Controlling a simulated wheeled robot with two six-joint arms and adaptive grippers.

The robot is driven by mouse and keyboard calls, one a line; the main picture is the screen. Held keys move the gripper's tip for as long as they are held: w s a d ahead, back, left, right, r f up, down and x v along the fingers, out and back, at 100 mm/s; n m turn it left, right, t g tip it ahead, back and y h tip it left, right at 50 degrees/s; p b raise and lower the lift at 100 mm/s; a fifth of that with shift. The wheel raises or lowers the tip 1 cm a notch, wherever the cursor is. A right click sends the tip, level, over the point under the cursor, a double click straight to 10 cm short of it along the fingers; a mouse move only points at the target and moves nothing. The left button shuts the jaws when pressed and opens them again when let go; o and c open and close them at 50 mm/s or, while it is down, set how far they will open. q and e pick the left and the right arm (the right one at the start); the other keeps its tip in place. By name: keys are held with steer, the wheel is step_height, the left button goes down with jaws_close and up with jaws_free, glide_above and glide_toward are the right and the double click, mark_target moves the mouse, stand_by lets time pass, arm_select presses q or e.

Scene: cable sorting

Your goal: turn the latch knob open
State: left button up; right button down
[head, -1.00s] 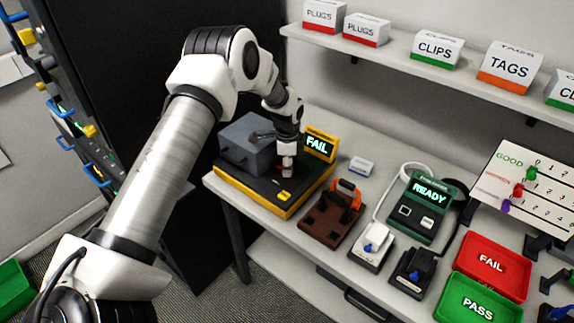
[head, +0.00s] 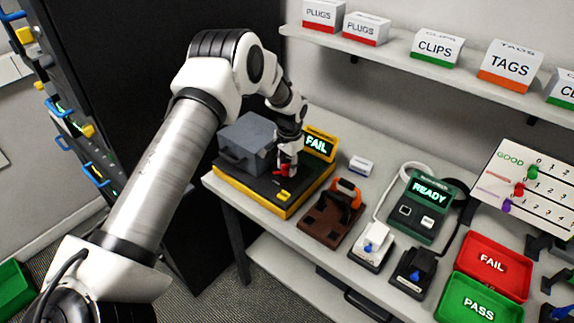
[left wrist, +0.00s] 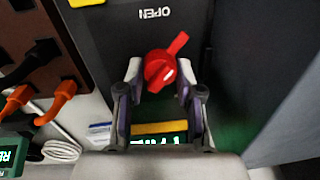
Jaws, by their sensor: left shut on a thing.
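The red latch knob (head: 283,171) is on the dark top of the yellow-edged test station (head: 262,203), beside its grey box (head: 245,145). In the left wrist view the knob (left wrist: 158,72) has its lever pointing up and right, short of and to the right of the word OPEN. My left gripper (head: 288,163) is over the station with its fingers on either side of the knob, shut on it. Its fingers (left wrist: 160,78) also show in the left wrist view. The station's display (head: 318,145) reads FAIL. My right gripper is out of view.
A brown block with an orange clamp (head: 333,211) stands right of the station. Beyond it are a white plug stand (head: 371,247) and a green READY unit (head: 421,205). Red FAIL (head: 491,264) and green PASS (head: 477,300) trays are at the right. A shelf of boxes hangs above.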

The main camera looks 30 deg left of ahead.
arm_select(q)
steer(key=n, duration=0.4)
steer(key=shift+s+f+n, duration=0.2)
steer(key=shift+f+n, duration=0.1)
steer(key=shift+n+g, duration=0.3)
steer(key=shift+n, duration=1.4)
steer(key=o, duration=1.2)
steer(key=shift+w+r, duration=0.1)
steer(key=shift+w, duration=0.1)
steer(key=shift+c, duration=0.2)
step_height(320, 180, up, 12)
steer(key=shift+w+d, duration=0.25)
steer(key=shift+d, duration=0.05)
